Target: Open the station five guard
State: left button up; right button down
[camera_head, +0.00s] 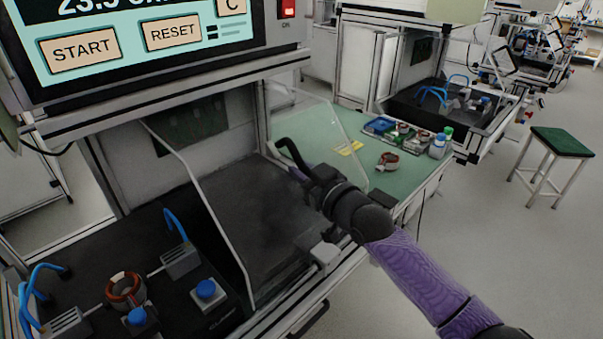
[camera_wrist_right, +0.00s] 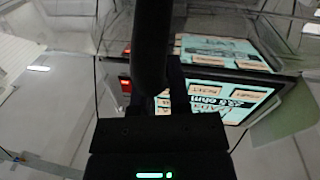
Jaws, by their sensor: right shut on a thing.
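The station five guard (camera_head: 213,215) seems to be the clear sliding panel at the bench front; its pale left edge slants across the opening and its clear area is hard to make out. My right gripper (camera_head: 298,172) is at the right side of the opening, shut on what appears to be the guard's dark handle (camera_head: 289,150). In the right wrist view a black bar (camera_wrist_right: 152,45) runs up from my gripper. The jaws' contact is hidden by my dark wrist. My left gripper is not in view.
A screen with START and RESET (camera_head: 85,48) hangs above the opening. At the lower left are a copper-wound stator (camera_head: 125,289), blue buttons (camera_head: 206,289) and blue cables. A green bench (camera_head: 330,150) with small parts is behind my right arm. A stool (camera_head: 560,141) stands far right.

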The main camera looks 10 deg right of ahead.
jog(key=shift+w+d, duration=0.1)
jog(key=shift+d, duration=0.1)
jog(key=c, duration=0.6)
grip_release()
jog(key=shift+s+d, duration=0.15)
jog(key=shift+s, duration=0.2)
jog(key=p+v, duration=0.2)
jog(key=v, duration=0.7)
jog(key=shift+p, duration=0.3)
